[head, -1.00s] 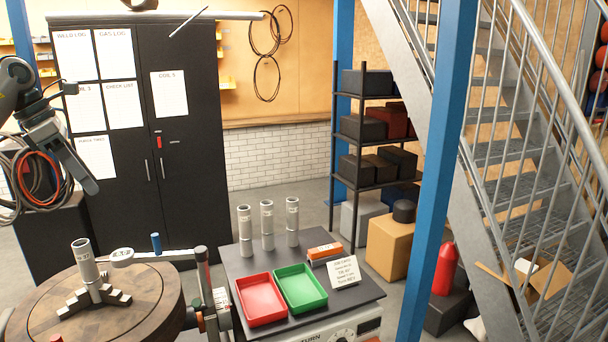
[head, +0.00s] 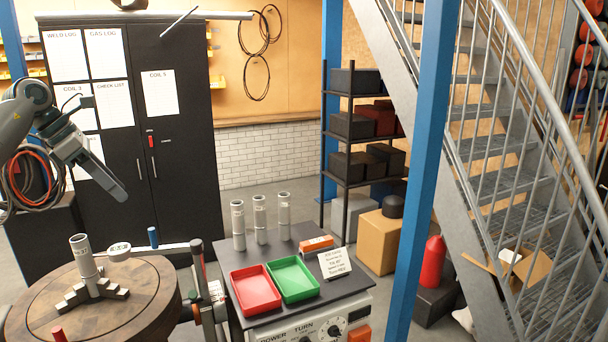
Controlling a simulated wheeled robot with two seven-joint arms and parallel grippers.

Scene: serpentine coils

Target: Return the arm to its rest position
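My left arm comes in from the left edge, and my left gripper (head: 108,182) hangs in the air in front of the black cabinet (head: 180,130). It points down and to the right, above the round wooden turntable (head: 140,312). Nothing shows between its fingers, but they overlap from this side, so their opening is unclear. It touches nothing visible. My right gripper is not in view.
A grey tube (head: 83,258) stands on a stepped holder on the turntable, beside a round gauge (head: 119,250). Three tubes (head: 259,220), a red tray (head: 255,288) and a green tray (head: 294,279) are on the machine top. A blue post (head: 424,180) stands to the right.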

